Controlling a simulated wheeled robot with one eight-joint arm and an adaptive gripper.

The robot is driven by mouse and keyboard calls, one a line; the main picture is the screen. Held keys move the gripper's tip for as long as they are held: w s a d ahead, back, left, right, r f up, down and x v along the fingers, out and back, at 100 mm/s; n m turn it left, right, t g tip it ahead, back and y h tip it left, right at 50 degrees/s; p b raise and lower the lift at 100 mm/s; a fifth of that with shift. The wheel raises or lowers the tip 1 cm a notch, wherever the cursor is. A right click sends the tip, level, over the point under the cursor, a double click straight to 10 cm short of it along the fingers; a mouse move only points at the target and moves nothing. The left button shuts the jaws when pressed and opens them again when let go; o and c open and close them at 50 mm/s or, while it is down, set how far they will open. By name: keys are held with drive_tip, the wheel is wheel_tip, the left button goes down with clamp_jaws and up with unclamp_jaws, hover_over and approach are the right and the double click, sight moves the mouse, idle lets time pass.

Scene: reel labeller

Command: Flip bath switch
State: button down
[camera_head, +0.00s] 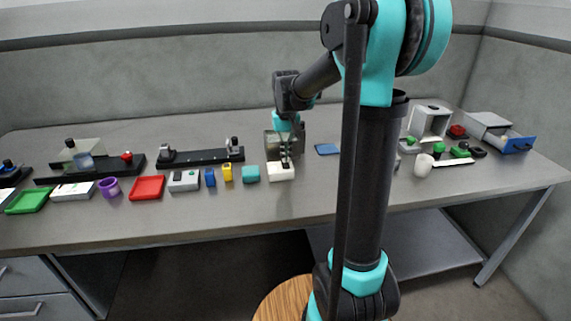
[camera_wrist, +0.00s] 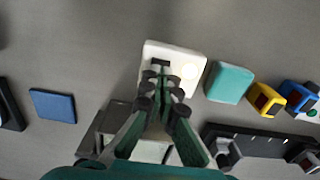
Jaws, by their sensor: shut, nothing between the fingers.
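The likely bath switch is a white box (camera_head: 281,173) on the front part of the table; the wrist view shows its white face (camera_wrist: 178,58) with a dark slot and a pale round spot. My gripper (camera_head: 286,158) points down at this box, and its fingers are shut and empty. In the wrist view the fingertips (camera_wrist: 160,74) overlap the slot end of the box; I cannot tell whether they touch it. The fingers partly hide the slot. A grey-green boxy container (camera_head: 300,136), perhaps the bath, stands just behind, partly hidden by my gripper.
A teal block (camera_head: 250,174) stands close beside the white box, with yellow (camera_head: 227,173) and blue (camera_head: 210,177) pieces further left. A long black fixture (camera_head: 200,156) lies behind them. A flat blue pad (camera_head: 327,149) lies to the right. The table's front strip is clear.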

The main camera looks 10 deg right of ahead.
sight(286, 166)
drive_tip(key=shift+r, duration=2.65)
drive_tip(key=shift+s, duration=0.1)
